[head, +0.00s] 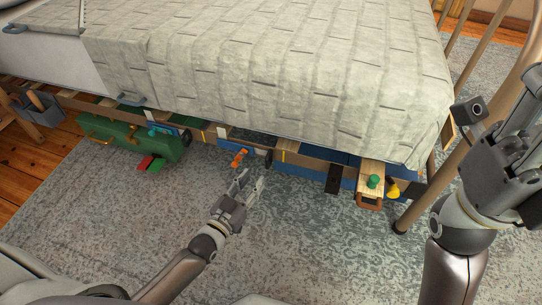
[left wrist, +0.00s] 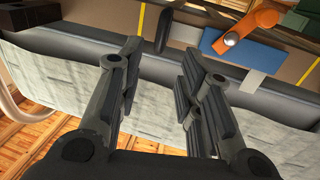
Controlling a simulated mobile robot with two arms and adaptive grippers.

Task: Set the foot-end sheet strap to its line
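The bed's side rail carries dark strap sliders and thin yellow lines. One dark slider (head: 268,155) sits close beside a yellow line (head: 283,151); they also show in the left wrist view as a dark piece (left wrist: 163,30) and a yellow stripe (left wrist: 137,30), with a small gap. Another dark slider (head: 187,137) is farther left near a second yellow line (head: 203,136). I cannot tell which is the foot-end strap. My left gripper (head: 248,184) is open and empty, in front of the rail; its spread fingers show in the wrist view (left wrist: 160,62). My right gripper (head: 487,130) is raised at the right, its fingers unclear.
A bed post stands right. The patterned rug (head: 330,250) is clear.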

